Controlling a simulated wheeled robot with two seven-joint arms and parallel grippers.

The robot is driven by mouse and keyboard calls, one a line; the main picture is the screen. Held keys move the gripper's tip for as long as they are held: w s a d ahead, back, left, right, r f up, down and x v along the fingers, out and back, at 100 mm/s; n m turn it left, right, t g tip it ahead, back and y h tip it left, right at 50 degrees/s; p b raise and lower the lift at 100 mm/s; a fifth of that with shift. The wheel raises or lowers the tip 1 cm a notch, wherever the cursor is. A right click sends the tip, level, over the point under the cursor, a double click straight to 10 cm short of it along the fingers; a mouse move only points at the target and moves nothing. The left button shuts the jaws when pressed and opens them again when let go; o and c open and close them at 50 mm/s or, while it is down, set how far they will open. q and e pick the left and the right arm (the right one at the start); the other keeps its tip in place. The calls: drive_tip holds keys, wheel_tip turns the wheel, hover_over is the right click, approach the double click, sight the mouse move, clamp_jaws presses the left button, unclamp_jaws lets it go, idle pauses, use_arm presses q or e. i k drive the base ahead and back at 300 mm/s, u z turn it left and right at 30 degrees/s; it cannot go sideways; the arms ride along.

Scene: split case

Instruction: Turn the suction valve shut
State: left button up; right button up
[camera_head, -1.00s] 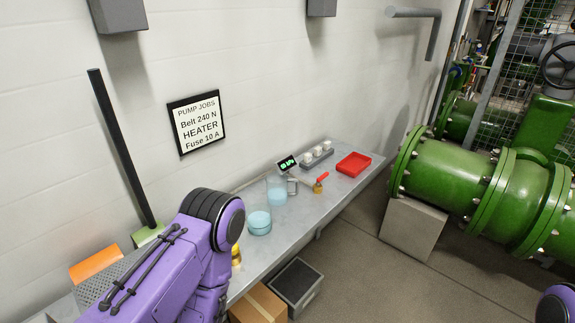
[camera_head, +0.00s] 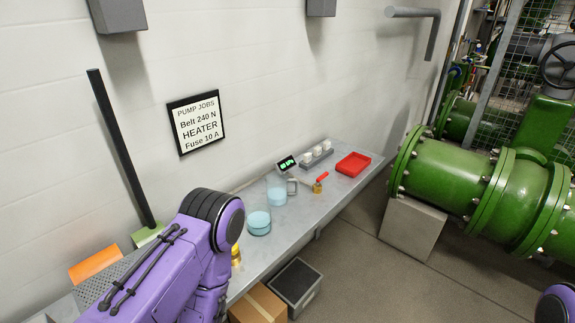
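A small brass valve with a red lever (camera_head: 318,187) is on the grey bench, right of a clear jug with pale blue liquid (camera_head: 277,190). Its lever slants up to the right. A dark handwheel (camera_head: 560,65) stands above the large green pipework at the far right. No label shows which of these is the suction valve. My purple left arm covers the lower left of the view, well short of the brass valve, and its gripper does not show. Only a small purple part of my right arm shows in the bottom right corner, without its gripper.
The bench (camera_head: 290,231) also holds a small green-lit display (camera_head: 287,163), a grey rack with white pieces (camera_head: 317,157), a red tray (camera_head: 353,164) and a round blue dish (camera_head: 259,223). A cardboard box (camera_head: 258,304) and a dark-topped box (camera_head: 296,285) stand below its front.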

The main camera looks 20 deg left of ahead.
sight(325, 175)
drive_tip(key=z, duration=0.45)
drive_tip(key=k, duration=1.05)
drive_tip(key=z, duration=0.75)
drive_tip(key=i, duration=1.2)
drive_tip(key=u, duration=1.25)
drive_tip(key=i, duration=0.7)
drive_tip(key=u, duration=0.8)
